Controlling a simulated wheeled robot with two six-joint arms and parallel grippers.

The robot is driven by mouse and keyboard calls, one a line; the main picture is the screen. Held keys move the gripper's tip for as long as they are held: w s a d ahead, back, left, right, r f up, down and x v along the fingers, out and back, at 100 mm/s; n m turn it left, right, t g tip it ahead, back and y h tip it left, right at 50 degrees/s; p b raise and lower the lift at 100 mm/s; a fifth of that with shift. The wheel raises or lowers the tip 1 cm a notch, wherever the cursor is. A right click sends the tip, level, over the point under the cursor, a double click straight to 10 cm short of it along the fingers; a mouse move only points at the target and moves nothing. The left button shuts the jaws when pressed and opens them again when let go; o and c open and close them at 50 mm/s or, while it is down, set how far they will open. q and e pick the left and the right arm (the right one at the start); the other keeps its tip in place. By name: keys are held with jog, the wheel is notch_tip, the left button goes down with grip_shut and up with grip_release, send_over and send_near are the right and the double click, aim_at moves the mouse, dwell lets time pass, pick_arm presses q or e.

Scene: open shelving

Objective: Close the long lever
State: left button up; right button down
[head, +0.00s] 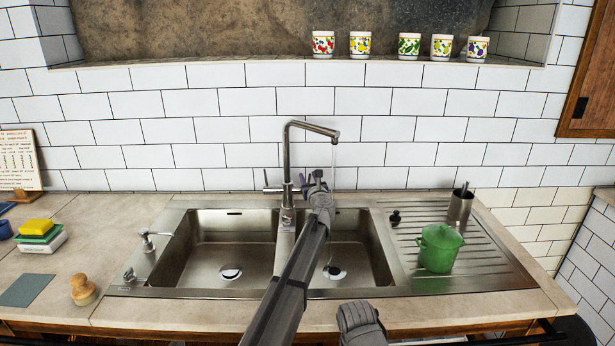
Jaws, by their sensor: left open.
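A steel faucet (287,165) stands behind the double sink, with its spout (315,128) turned to the right. A thin stream of water (333,165) falls from the spout into the right basin. A lever (268,183) sticks out from the left side of the faucet's base, with an upright tip. My left gripper (311,178) is open and empty, just right of the faucet column and under the spout. My arm hides part of the sink's middle and whatever lies right behind the gripper. I cannot tell whether the gripper touches the faucet.
Several painted mugs (360,45) line the ledge above.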

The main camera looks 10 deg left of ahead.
pick_arm(q)
jog(key=shift+x, duration=0.95)
grip_shut()
jog(key=shift+s, duration=0.1)
dwell(0.6)
